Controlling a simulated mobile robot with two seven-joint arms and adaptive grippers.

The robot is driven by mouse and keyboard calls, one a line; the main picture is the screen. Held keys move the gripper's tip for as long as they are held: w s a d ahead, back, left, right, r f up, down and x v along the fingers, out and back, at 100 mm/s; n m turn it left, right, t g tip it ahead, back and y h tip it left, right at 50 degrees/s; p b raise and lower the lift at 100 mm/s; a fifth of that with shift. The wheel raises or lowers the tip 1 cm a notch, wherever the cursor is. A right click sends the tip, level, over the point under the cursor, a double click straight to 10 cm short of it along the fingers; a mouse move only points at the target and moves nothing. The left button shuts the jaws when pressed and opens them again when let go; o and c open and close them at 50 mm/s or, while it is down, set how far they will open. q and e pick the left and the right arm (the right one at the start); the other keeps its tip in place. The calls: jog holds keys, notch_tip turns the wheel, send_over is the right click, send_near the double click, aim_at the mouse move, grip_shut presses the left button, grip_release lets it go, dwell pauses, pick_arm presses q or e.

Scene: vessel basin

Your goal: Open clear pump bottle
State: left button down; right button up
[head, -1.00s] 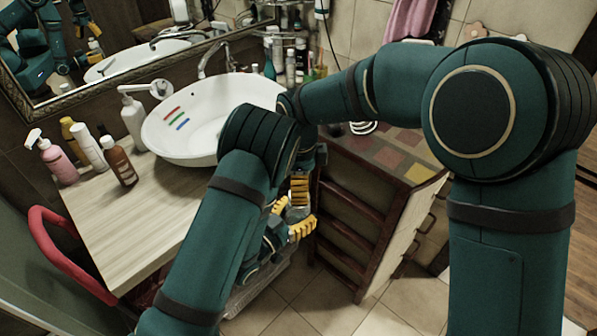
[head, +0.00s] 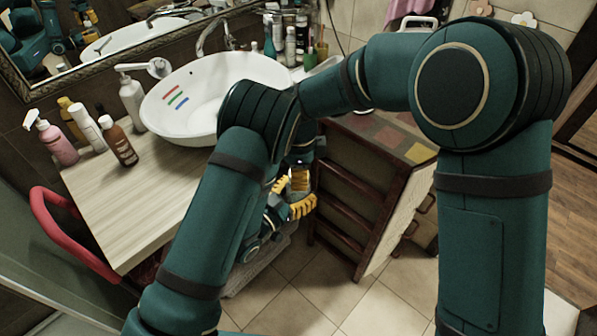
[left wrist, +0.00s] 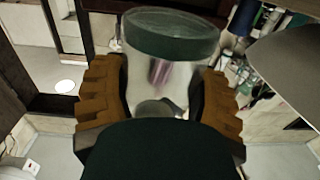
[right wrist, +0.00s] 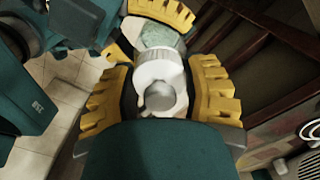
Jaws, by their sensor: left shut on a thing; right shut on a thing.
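The clear pump bottle (left wrist: 150,85) is a see-through cylinder between the yellow fingers of my left gripper (left wrist: 160,76), which is shut on its body. In the right wrist view its greenish clear body (right wrist: 160,37) lies beyond a white pump top (right wrist: 156,72). My right gripper (right wrist: 163,78) is shut around that white top. The top and body are in line and look joined; I cannot tell if the top is loose. In the head view both grippers meet below the basin's right side, with my right gripper (head: 299,179) partly hidden by my arms.
A white basin (head: 185,95) stands on the wooden counter (head: 135,195). Several bottles, including a pink spray bottle (head: 58,145) and a brown one (head: 121,147), stand on the counter's left. A dark wooden rack (head: 345,210) stands close right of my grippers.

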jog(key=n, duration=1.1)
jog(key=shift+n, duration=0.3)
jog(key=n, duration=0.5)
jog(key=shift+n, duration=0.4)
jog(key=n, duration=0.5)
jog(key=shift+n, duration=0.3)
jog(key=n, duration=0.5)
jog(key=shift+r+n, duration=0.1)
jog(key=shift+n, duration=0.2)
jog(key=n, duration=0.3)
jog(key=shift+n, duration=0.4)
jog(key=n, duration=0.8)
